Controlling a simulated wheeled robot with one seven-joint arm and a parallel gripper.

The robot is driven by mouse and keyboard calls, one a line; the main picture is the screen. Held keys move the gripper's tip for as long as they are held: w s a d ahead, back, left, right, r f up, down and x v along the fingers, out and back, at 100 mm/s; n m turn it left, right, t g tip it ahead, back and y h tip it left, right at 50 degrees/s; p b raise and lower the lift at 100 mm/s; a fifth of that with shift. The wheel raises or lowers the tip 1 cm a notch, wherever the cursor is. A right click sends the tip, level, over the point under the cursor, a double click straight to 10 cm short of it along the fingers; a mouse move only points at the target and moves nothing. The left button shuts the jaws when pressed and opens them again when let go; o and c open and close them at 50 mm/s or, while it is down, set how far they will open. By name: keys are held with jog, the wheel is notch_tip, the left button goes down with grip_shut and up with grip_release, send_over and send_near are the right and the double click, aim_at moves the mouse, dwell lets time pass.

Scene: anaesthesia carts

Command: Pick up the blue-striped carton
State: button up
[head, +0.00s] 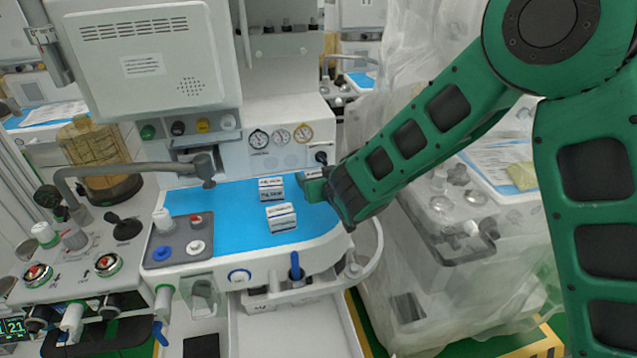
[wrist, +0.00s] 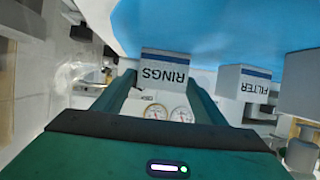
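A small white carton marked RINGS with a dark blue stripe (wrist: 164,72) is between the two fingers of my gripper (wrist: 163,88) in the wrist view. The fingertips lie close along both its sides; I cannot tell whether they press on it or stand slightly apart. In the head view my gripper (head: 318,187) reaches in from the right, low over the blue work surface (head: 228,205), and mostly hides this carton. A second striped carton marked FILTER (wrist: 243,82) is to the right in the wrist view.
Two similar cartons stand on the blue surface left of my gripper, one farther back (head: 270,189) and one nearer (head: 281,218). A grey tray with knobs (head: 178,240) is at the left. Gauges (head: 281,136) line the cart behind. A plastic-draped cart (head: 450,270) stands at right.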

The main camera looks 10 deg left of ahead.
jog(key=c, duration=0.8)
jog(key=shift+c, duration=0.2)
jog(key=shift+r, duration=0.1)
